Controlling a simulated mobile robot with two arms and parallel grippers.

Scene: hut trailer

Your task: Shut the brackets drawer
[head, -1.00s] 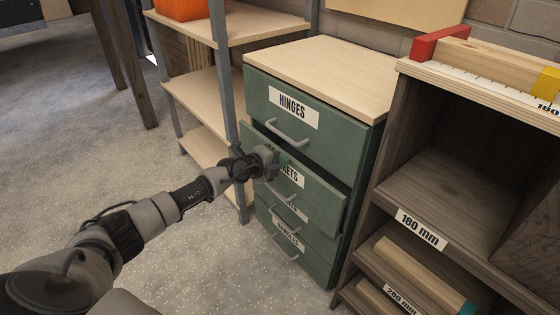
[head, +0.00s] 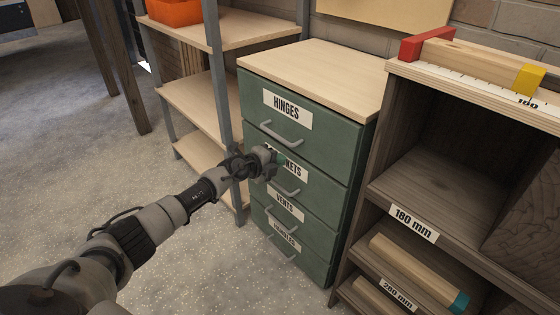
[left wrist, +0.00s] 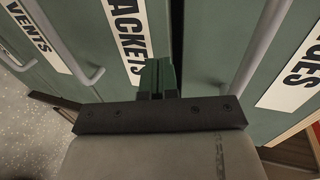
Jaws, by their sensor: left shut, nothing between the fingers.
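The brackets drawer (head: 318,196) is the second from the top in a green cabinet (head: 310,58). In the head view its front looks flush, or nearly so, with the fronts above and below. My left gripper (head: 278,158) is shut and empty, with its tips at the upper part of this front, over part of the label and above the handle (head: 284,189). In the left wrist view the shut fingers (left wrist: 157,76) are against or very close to the front beside the brackets label (left wrist: 130,38); exact contact cannot be told. My right gripper is not in view.
The hinges drawer (head: 330,135) above and the vents drawer (head: 312,228) below look shut. An open shelf (head: 195,97) stands left of the cabinet. A dark wooden rack (head: 410,165) with timber pieces stands close on the right. Floor in front is clear.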

